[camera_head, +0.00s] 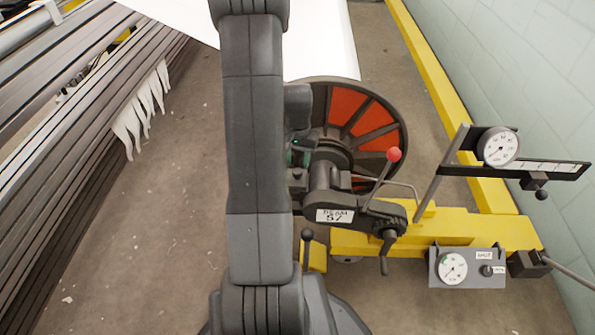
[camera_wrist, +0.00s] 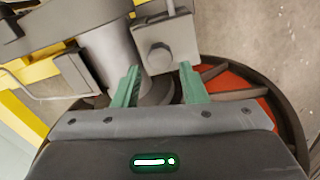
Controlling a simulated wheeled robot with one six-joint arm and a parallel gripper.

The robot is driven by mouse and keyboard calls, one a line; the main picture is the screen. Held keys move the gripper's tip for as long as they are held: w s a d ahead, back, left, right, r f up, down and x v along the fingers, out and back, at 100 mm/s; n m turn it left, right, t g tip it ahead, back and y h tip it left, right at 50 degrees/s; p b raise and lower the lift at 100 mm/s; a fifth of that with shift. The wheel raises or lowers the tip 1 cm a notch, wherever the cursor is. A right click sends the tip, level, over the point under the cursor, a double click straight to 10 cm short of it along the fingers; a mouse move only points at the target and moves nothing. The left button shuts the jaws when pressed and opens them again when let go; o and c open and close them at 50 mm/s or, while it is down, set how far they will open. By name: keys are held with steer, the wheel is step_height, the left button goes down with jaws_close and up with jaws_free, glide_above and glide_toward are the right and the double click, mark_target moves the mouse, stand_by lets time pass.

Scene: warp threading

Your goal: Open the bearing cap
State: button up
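My gripper (camera_wrist: 161,80) is open in the wrist view, its two green fingers apart with no object clearly between them. Just beyond the fingertips is a grey metal block with a round bolt-like knob (camera_wrist: 161,56), which looks like the bearing cap; it sits beside the thick grey shaft cylinder (camera_wrist: 107,45). In the head view the same block (camera_head: 298,178) shows partly from behind my arm, next to the beam's shaft. It looks closed, but its hinge is hidden. Whether a finger touches it I cannot tell. My gripper's fingertips are mostly hidden there.
The beam's orange-and-black flange (camera_head: 372,116) stands just beyond. A red-knobbed lever (camera_head: 380,178), a crank handle (camera_head: 388,245) and a yellow frame (camera_head: 440,232) with gauges lie to the right. Bare floor (camera_head: 150,235) lies to the left.

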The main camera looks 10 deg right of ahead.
mark_target(298, 171)
step_height(298, 171, down, 4)
steer(key=shift+f+b, duration=0.15)
steer(key=shift+b, duration=0.3)
steer(key=shift+c, duration=0.5)
jaws_close()
